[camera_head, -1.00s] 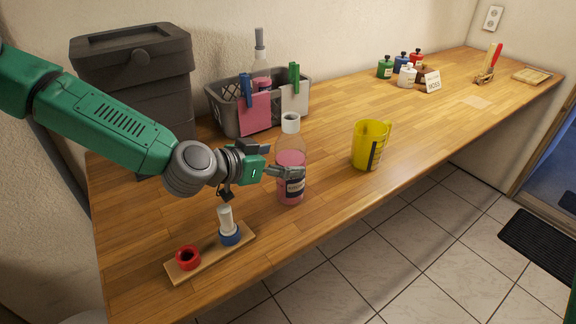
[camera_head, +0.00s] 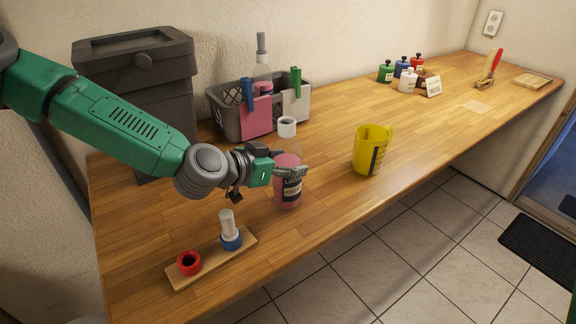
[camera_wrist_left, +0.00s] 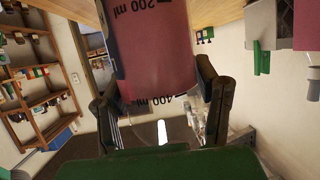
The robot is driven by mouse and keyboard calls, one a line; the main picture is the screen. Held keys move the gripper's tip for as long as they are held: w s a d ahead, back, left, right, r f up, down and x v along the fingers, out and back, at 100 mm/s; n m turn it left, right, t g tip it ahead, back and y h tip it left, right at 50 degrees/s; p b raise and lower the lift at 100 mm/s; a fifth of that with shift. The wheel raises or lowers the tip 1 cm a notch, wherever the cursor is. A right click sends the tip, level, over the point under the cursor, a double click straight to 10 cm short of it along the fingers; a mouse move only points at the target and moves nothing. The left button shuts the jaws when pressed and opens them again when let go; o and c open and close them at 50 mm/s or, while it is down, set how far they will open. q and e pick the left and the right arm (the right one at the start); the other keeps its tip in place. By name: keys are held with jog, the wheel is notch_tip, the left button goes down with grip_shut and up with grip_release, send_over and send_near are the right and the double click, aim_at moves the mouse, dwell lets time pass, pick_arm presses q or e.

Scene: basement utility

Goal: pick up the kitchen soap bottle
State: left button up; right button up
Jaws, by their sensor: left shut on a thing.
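The clear bottle of pink liquid with a white cap, which I take as the kitchen soap bottle (camera_head: 288,191), stands upright at the middle front of the wooden counter; its label is partly readable as a dark band. My left gripper (camera_head: 289,172) is shut on its middle, with a finger across the near side. In the left wrist view the bottle (camera_wrist_left: 158,55) fills the space between the two fingers (camera_wrist_left: 163,100), with "200 ml" and "400 ml" marks on it. I cannot tell any gap under its base. My right gripper is out of view.
A yellow measuring jug (camera_head: 372,150) stands right of the bottle. A grey basket (camera_head: 231,123) with cloths and another bottle (camera_head: 262,68) is behind. A wooden board (camera_head: 211,262) with red and blue rings lies in front. A dark bin (camera_head: 134,62) stands left.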

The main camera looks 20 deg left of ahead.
aim_at(293, 123)
pick_arm(q)
jog(key=r, duration=0.3)
jog(key=d+r, duration=0.1)
jog(key=r, duration=0.4)
jog(key=shift+d+r, duration=0.35)
jog(key=shift+r, duration=0.05)
jog(key=shift+a+r, duration=0.4)
jog(key=shift+r, duration=0.05)
jog(key=shift+a, duration=0.25)
jog(key=shift+d+r, duration=0.15)
jog(key=shift+d, duration=0.35)
